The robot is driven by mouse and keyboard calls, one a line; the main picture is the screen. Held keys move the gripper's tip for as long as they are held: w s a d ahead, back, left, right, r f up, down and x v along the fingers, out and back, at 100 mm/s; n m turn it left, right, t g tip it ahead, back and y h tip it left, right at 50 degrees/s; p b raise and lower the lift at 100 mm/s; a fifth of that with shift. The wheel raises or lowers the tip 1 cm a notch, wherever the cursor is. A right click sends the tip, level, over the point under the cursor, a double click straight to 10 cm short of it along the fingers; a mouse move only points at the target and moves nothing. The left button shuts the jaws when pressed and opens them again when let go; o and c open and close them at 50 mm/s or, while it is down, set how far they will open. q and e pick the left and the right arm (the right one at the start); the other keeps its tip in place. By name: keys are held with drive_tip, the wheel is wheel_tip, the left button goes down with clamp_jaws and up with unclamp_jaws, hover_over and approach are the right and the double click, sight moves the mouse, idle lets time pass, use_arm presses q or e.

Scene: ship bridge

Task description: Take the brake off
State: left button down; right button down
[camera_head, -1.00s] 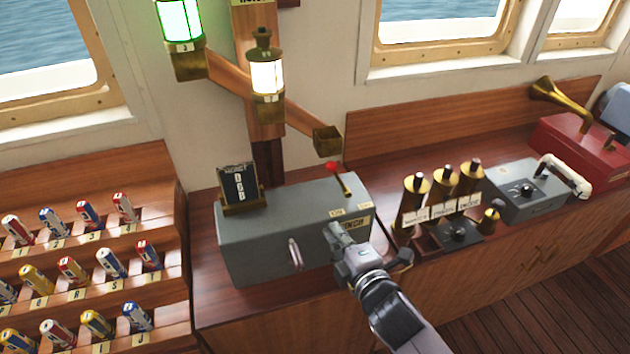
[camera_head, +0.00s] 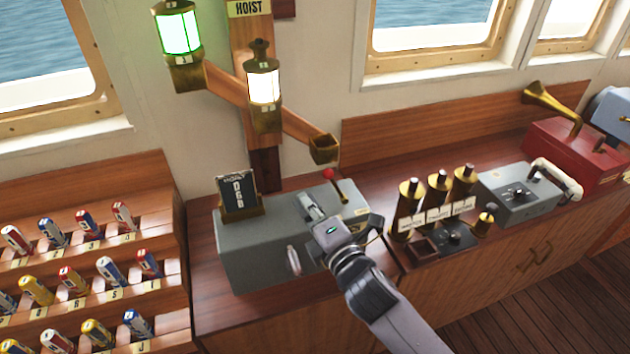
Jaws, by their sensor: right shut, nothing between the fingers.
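A grey box (camera_head: 240,268) stands on the wooden counter. A lever with a red knob (camera_head: 328,174) and a brass shaft rises from the back right of its top, leaning left. Small pale labels lie near the lever's foot; my right arm hides part of them and of the box's front. My right gripper (camera_head: 309,204) is shut and empty over the box top, left of and nearer than the lever. It looks apart from the lever, but I cannot tell its height above the box.
A small black number board (camera_head: 238,194) stands on the box's left end. Brass cylinders (camera_head: 438,186), a grey unit with a white handle (camera_head: 520,194) and a red box with a horn (camera_head: 575,150) stand to the right. Lamps (camera_head: 263,84) hang above. A rack (camera_head: 160,205) is left.

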sight(335, 187)
drive_tip(key=p+x, duration=0.1)
drive_tip(key=x, duration=0.4)
drive_tip(key=shift+w+a+r, duration=0.1)
drive_tip(key=shift+w, duration=0.1)
drive_tip(key=d, duration=0.1)
drive_tip(key=d+p, duration=0.1)
drive_tip(key=d, duration=0.1)
drive_tip(key=shift+d+r+p, duration=0.3)
drive_tip(key=shift+r+p, duration=0.05)
drive_tip(key=shift+p, duration=0.05)
drive_tip(key=shift+d, duration=0.35)
drive_tip(key=shift+w+a+f, duration=0.1)
drive_tip(key=shift+a, duration=0.05)
drive_tip(key=shift+w, duration=0.1)
